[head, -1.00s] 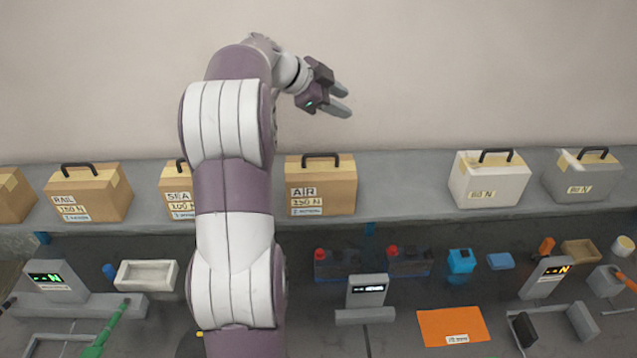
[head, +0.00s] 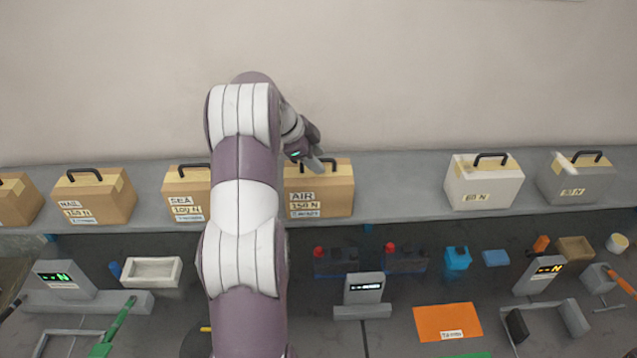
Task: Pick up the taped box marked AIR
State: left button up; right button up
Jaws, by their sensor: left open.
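The AIR box (head: 336,196) is a brown cardboard box with tape on top and a label reading AIR and 150 N. It stands upright on the grey shelf (head: 395,194), right of my left arm. My left gripper (head: 318,163) is open at the top of this box, and its fingers point down to the right. The gripper and wrist hide most of the box's handle. Whether the fingers touch or straddle the handle cannot be made out. My right gripper is not in view.
The SEA box (head: 187,199) stands just left, partly behind my arm, with the RAIL box (head: 95,196) further left. A white case (head: 483,187) and a grey case (head: 578,183) stand right. The shelf between the AIR box and white case is clear.

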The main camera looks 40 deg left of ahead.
pick_arm(q)
jog(key=shift+s, duration=0.15)
grip_shut()
jog(key=shift+r, duration=0.1)
dwell(1.0)
jog(key=shift+r, duration=0.15)
jog(key=shift+a, duration=0.1)
